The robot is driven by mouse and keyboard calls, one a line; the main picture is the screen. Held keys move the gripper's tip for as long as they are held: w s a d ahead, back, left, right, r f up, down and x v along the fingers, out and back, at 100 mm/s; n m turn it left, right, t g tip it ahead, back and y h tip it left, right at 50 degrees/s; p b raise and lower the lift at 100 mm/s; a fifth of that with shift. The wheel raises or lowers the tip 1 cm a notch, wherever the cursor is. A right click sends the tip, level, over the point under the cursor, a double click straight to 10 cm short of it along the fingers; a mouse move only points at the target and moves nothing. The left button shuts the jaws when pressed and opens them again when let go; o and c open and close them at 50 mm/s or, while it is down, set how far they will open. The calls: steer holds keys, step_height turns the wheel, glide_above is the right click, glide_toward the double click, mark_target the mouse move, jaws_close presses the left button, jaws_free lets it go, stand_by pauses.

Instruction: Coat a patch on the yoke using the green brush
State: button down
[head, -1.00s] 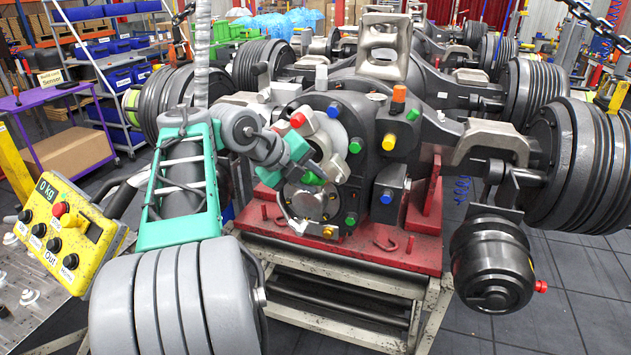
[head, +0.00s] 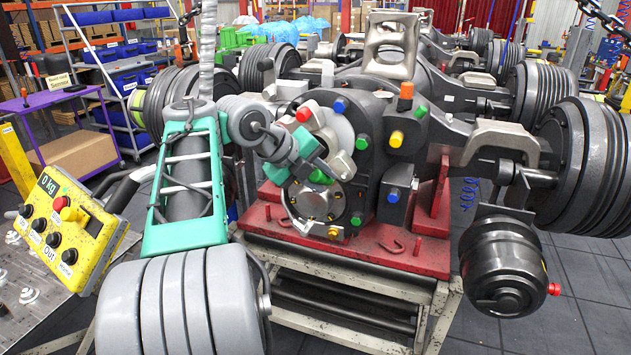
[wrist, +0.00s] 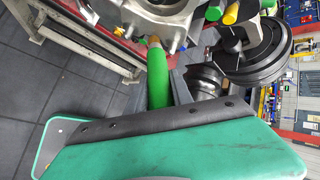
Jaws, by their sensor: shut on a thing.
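The green brush (wrist: 158,76) shows in the wrist view as a thick green handle with a small brownish tip, close against a grey metal part. In the head view only a green bit of it (head: 320,178) shows by my gripper (head: 314,168), which is shut on it. The part I take for the yoke is the round, bolted grey metal piece (head: 322,203) low on the front of the axle housing; its metal edge also shows at the top of the wrist view (wrist: 172,18). I cannot tell whether the bristles touch it. My gripper hides part of its upper side.
The axle housing with coloured plugs stands on a red plate (head: 390,254) on a metal cart (head: 350,318). A black brake chamber (head: 503,262) hangs at right beside a ribbed drum (head: 590,168). A yellow control box (head: 68,230) is at left. Clear floor (head: 585,285) shows at right.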

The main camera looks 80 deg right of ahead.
steer(key=shift+w+f, duration=0.35)
steer(key=shift+f, duration=0.05)
steer(key=w+r+p, duration=0.2)
steer(key=r, duration=0.1)
steer(key=shift+w+d+r, duration=0.1)
steer(key=shift+w+d, duration=0.05)
steer(key=shift+w, duration=0.05)
steer(key=s+f+b, duration=0.1)
steer(key=b, duration=0.1)
steer(key=s+f+b, duration=0.1)
steer(key=f+b, duration=0.1)
steer(key=shift+s+f+b, duration=0.15)
steer(key=shift+b, duration=0.25)
